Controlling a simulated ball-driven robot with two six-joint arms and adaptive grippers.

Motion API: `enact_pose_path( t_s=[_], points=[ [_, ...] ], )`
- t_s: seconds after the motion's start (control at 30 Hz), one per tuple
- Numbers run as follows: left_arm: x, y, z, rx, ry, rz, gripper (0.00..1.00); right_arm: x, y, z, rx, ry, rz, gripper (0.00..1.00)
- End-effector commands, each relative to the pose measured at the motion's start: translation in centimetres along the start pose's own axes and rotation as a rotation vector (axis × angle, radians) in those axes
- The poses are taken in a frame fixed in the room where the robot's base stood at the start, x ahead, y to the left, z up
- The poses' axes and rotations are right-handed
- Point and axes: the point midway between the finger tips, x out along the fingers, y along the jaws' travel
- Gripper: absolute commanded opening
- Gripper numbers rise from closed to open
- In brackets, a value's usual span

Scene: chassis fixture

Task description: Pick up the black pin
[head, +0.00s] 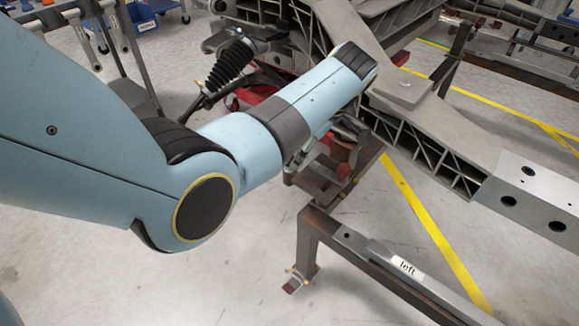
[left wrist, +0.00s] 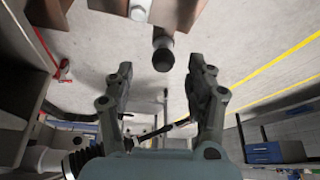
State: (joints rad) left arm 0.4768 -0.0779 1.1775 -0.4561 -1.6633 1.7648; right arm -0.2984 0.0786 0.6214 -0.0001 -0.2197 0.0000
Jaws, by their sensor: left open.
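The black pin (left wrist: 163,52) shows in the left wrist view as a short dark cylinder with a rounded end. It sticks out from a brown metal part at the top of the picture. My left gripper (left wrist: 160,66) is open, with one finger on each side of the pin's end and a gap on both sides. Nothing is held between the fingers. In the head view my blue left arm covers much of the area around the gripper, and I cannot make out the pin there. My right gripper is not in view.
The grey chassis frame (head: 440,150) runs across the right in the head view. A brown metal stand (head: 312,235) carries a bar with a "left" label (head: 408,268). A black ribbed boot (head: 230,64) is behind my arm. The floor at lower left is clear.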

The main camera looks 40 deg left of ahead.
Motion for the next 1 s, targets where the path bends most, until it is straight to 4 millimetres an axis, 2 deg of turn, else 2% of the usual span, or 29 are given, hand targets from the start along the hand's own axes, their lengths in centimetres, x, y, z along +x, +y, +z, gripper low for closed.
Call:
enact_pose_path(
  t_s=[0.3, 0.53, 0.9, 0.97, 1.0],
  points=[
    [4.7, -0.5, -0.2, 0.002, 0.001, -0.003, 0.55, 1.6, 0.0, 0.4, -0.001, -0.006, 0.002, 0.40],
    [4.8, -0.4, -0.3, 0.001, 0.000, 0.000, 0.55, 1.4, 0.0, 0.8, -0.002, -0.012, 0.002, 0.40],
    [4.7, -0.4, -0.3, 0.001, 0.000, 0.000, 0.08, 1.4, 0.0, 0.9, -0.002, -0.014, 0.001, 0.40],
    [4.7, -0.4, -0.3, 0.001, 0.000, 0.000, 0.00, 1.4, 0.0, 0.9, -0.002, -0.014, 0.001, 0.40],
    [4.7, -0.4, -0.3, 0.001, 0.000, 0.000, 0.00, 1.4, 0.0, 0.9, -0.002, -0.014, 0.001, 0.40]
  ],
)
